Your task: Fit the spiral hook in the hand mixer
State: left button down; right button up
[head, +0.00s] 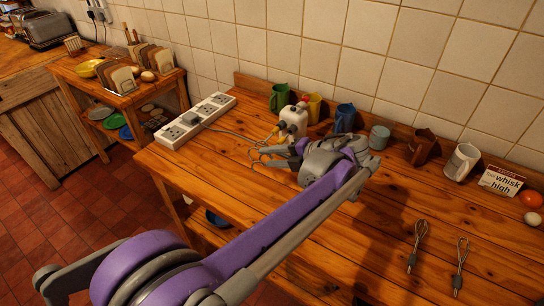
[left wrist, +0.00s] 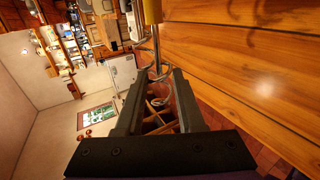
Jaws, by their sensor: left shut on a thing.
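The white hand mixer (head: 293,122) stands at the back of the pine worktop. It has a yellow part on its left side. My left gripper (head: 274,158) is just in front of it, and bent steel wire shows at its tips. In the left wrist view the gripper (left wrist: 160,74) is shut on the spiral hook (left wrist: 156,45), a thin steel shaft with a curled end between the fingers. A yellow piece (left wrist: 152,10) is at the shaft's top; whether it belongs to the hook or the mixer cannot be told. My right gripper is not in view.
A white power strip (head: 197,121) lies left of the mixer, with a cord between. Several mugs, one blue (head: 345,118), stand along the wall. Two whisks (head: 418,242) (head: 460,264) lie at right, near a "whisk high" card (head: 501,181). The front middle is clear.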

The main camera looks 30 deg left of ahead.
pick_arm(q)
jog(key=shift+w+d, duration=0.1)
jog(key=shift+w, duration=1.35)
dwell(0.4)
jog(key=shift+c, duration=2.2)
grip_release()
jog(key=shift+d, duration=0.1)
jog(key=v, duration=1)
jog(key=shift+d+r+p, duration=0.25)
jog(key=shift+d+p, duration=0.05)
